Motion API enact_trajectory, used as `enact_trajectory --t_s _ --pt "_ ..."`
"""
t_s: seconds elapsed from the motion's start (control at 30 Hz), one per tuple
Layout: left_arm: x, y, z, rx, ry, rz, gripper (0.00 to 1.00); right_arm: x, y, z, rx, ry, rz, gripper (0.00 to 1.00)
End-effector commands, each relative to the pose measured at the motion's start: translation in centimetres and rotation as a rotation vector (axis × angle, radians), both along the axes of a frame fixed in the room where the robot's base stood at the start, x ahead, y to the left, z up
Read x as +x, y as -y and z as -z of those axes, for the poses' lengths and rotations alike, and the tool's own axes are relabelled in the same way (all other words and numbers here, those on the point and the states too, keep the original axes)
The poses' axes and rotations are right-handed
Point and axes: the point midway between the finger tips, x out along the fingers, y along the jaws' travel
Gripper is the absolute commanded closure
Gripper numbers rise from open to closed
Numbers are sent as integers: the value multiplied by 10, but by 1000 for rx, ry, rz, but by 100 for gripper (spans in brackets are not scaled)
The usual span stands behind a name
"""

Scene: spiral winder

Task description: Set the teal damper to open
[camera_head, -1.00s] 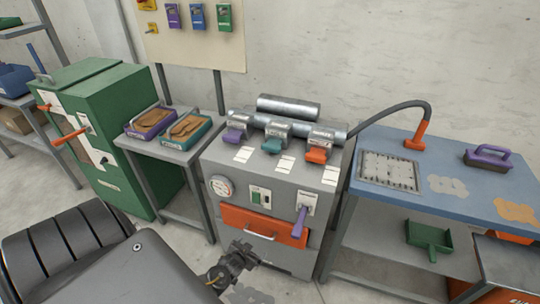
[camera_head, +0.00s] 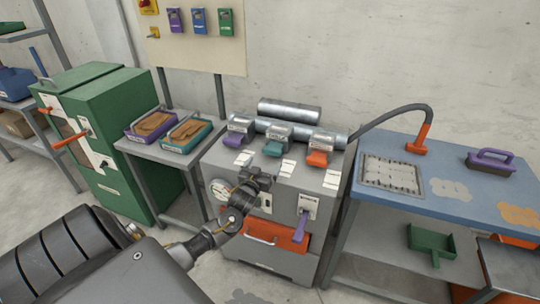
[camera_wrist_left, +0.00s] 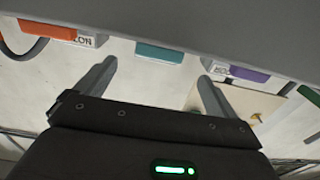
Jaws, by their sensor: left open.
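The teal damper handle (camera_head: 273,148) is the middle of three coloured handles on the pipe fittings at the back of the grey machine's top (camera_head: 225,158). It hangs forward and down from its grey housing. My left gripper (camera_head: 260,176) is in front of and below it, near the machine's front top edge, apart from it. In the left wrist view the two fingers (camera_wrist_left: 158,72) are spread with nothing between them. The teal handle (camera_wrist_left: 160,53) shows beyond and between the fingertips. My right gripper is not in view.
A purple handle (camera_head: 235,141) is left of the teal one and an orange handle (camera_head: 317,158) right of it. White labels lie in front. Below are a purple lever (camera_head: 301,224) and an orange drawer (camera_head: 275,236). A blue bench (camera_head: 400,203) stands at right.

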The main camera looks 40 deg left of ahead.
Motion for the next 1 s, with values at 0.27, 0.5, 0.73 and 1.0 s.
enact_trajectory --t_s 0.27,0.5,0.73,1.0 --pt "46 -17 -1 1 1 -1 5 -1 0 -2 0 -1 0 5" --pt "62 -22 0 0 -1 1 5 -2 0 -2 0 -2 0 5" --pt "64 -22 0 0 -1 1 5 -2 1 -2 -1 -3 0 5" --pt "63 -22 0 0 -1 1 34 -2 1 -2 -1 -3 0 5"
